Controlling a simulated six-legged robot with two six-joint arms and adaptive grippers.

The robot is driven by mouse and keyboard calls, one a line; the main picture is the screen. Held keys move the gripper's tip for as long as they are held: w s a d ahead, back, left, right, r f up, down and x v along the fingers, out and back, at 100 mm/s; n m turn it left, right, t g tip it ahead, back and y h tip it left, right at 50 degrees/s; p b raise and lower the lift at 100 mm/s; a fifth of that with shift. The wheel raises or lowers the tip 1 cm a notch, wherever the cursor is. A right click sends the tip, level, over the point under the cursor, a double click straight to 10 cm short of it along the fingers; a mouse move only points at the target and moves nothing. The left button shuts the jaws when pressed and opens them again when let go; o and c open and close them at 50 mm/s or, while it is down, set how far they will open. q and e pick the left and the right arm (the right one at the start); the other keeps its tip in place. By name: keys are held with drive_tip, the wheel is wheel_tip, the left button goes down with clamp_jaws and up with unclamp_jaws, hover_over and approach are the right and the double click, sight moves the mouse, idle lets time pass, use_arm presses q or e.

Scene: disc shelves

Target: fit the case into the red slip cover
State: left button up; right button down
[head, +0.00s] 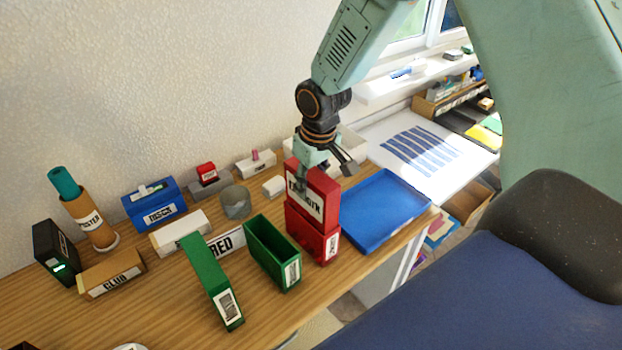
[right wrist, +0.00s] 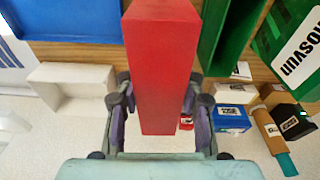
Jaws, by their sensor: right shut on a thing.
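The red case (head: 324,185) is upright, with a white label on its front. My right gripper (head: 325,172) is shut on the upper part of this case. Below it is the red slip cover (head: 304,234), standing on the wooden table with a white label on its narrow side. The case stands over the cover, its lower end at the cover's top; I cannot tell whether it reaches inside. In the right wrist view the red case (right wrist: 160,65) lies between the two fingers and hides the slip cover. My left gripper is not in view.
A blue tray (head: 386,205) is close on the right. An open green slip cover (head: 262,245) and a green case (head: 209,278) are on the left.

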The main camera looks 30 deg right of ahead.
drive_tip(key=shift+f+b, duration=1.4)
drive_tip(key=shift+f, duration=1.25)
drive_tip(key=c, duration=0.7)
unclamp_jaws()
drive_tip(key=shift+c, duration=0.2)
drive_tip(key=r, duration=0.4)
drive_tip(key=s+r, duration=0.1)
drive_tip(key=r, duration=0.7)
drive_tip(key=shift+s, duration=0.4)
drive_tip(key=shift+f, duration=0.1)
